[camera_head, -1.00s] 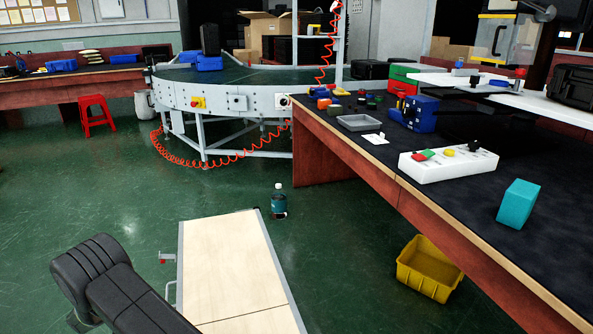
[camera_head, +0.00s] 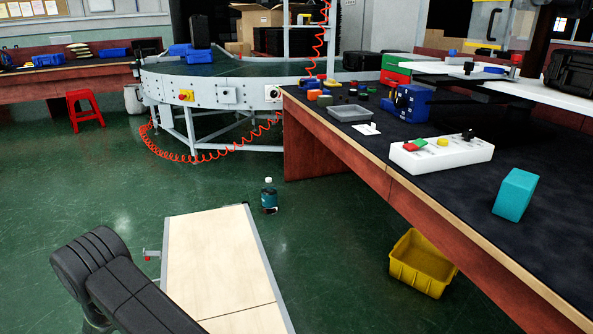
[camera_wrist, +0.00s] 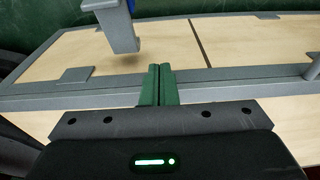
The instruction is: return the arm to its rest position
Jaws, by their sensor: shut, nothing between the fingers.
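My gripper (camera_wrist: 157,84) shows in the wrist view with its two green fingers together and nothing between them. It is over or near the grey frame of a pale wooden board (camera_wrist: 250,40); I cannot tell the exact gap. In the head view, my black arm (camera_head: 125,285) is at the lower left, left of the same board (camera_head: 220,265). My gripper does not show in the head view.
A bottle (camera_head: 269,195) stands on the green floor beyond the board. A dark workbench (camera_head: 450,215) with a teal block (camera_head: 515,194) runs along the right, and a yellow bin (camera_head: 422,264) is below it. A curved conveyor (camera_head: 235,95) stands behind.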

